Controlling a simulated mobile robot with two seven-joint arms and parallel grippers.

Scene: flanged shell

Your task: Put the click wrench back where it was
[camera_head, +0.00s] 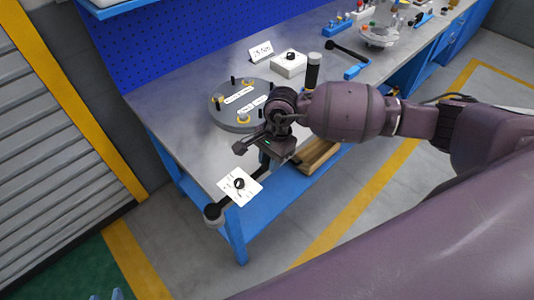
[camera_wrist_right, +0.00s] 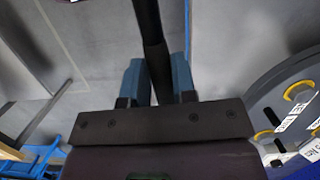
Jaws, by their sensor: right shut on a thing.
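My right gripper (camera_head: 266,158) is above the near edge of the bench, beside the round grey flanged shell. It is shut on a long black bar, which I take to be the click wrench (camera_head: 213,212). The bar slants down to the left, to a round dark end beyond the bench's front corner. In the right wrist view, the black shaft (camera_wrist_right: 152,40) runs up from between the blue fingertips (camera_wrist_right: 158,85). Small blue tips (camera_head: 117,293) at the bottom left edge may be my left gripper, mostly out of frame.
The grey shell (camera_head: 228,113) bears yellow rings, black pegs and labels. Farther back are a white block (camera_head: 289,64), a label stand (camera_head: 261,51) and a blue-handled tool (camera_head: 356,70). Bare bench (camera_head: 185,110) lies left of the shell.

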